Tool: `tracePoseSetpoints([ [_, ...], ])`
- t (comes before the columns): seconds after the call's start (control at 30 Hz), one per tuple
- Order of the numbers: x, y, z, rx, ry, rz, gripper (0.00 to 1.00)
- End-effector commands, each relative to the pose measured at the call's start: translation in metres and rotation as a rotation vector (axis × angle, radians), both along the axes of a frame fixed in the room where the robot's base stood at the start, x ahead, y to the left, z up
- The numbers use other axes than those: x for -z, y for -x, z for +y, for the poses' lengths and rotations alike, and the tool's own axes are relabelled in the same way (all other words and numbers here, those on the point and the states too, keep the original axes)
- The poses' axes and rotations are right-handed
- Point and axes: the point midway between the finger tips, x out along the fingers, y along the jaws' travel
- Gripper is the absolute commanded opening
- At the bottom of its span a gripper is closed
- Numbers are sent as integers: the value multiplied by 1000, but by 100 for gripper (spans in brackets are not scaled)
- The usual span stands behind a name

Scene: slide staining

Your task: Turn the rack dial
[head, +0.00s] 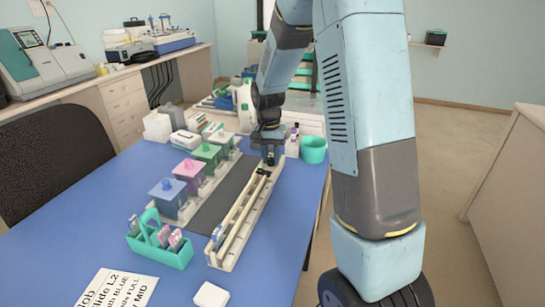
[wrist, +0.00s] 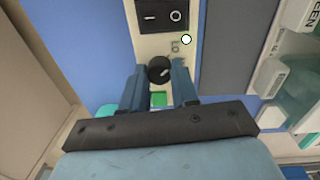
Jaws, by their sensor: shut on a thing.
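The rack dial (wrist: 159,69) is a small round black knob on the cream end panel of the long rack (wrist: 149,45). In the wrist view my gripper (wrist: 159,83) has one blue finger on each side of the dial and is shut on it. In the head view my gripper (head: 270,152) is low over the far end of the rack (head: 222,262) and hides the dial. A dark rocker switch (wrist: 162,15) is beyond the dial in the wrist view. A green square (wrist: 158,98) shows between the fingers.
Blue, pink and green lidded jars (head: 167,198) stand left of a dark mat (head: 222,195). A green carrier (head: 176,258) with slides is at the near left. A green cup (head: 314,149) stands close right of my gripper. A printed card (head: 118,290) lies in front.

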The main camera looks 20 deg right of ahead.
Motion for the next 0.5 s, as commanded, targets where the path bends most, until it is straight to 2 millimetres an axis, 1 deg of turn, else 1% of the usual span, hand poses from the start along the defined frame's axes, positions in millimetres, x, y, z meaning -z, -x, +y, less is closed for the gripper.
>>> tracePoseSetpoints([
  [0.03, 1, 3, 2, -33, -2, 7, 0],
  [0.2, 1, 3, 2, -125, -3, 7, 0],
  [0.5, 2, 3, 2, -205, -3, 8, 0],
])
